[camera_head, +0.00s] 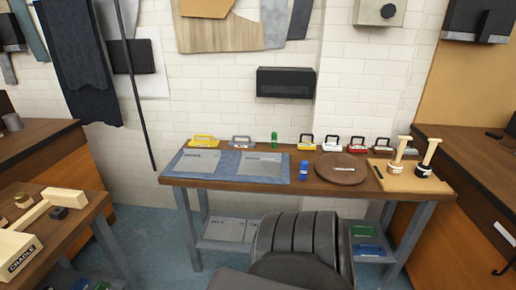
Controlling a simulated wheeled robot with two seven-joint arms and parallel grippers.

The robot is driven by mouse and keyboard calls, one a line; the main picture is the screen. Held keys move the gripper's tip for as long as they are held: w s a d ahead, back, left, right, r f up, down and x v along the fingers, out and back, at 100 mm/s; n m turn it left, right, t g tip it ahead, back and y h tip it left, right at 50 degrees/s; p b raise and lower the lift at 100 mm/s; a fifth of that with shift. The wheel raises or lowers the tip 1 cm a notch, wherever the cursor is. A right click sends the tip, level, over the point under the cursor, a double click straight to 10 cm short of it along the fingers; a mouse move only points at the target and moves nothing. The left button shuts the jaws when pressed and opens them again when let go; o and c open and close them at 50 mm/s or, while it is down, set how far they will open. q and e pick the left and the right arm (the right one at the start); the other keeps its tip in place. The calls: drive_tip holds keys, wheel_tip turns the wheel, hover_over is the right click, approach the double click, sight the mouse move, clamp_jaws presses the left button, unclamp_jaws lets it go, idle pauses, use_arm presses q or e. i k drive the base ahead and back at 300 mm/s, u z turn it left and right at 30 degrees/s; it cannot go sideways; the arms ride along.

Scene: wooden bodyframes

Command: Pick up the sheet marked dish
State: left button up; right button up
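Two grey sheets lie flat side by side on a blue-grey mat (228,177) at the left of the wooden table. The left sheet (195,165) and the right sheet (260,169) each carry small print. The print is too small to read, so I cannot tell which one is marked dish. Neither of my grippers is in view.
A light board (408,187) holds two wooden-handled tools. A dark ribbed shape fills the bottom middle. A side bench (65,235) stands left.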

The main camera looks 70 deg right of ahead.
sight(254, 163)
drive_tip(key=z, duration=0.3)
drive_tip(key=k, duration=0.35)
drive_tip(key=z, duration=1.2)
drive_tip(key=i, duration=1.35)
drive_tip(key=z, duration=0.65)
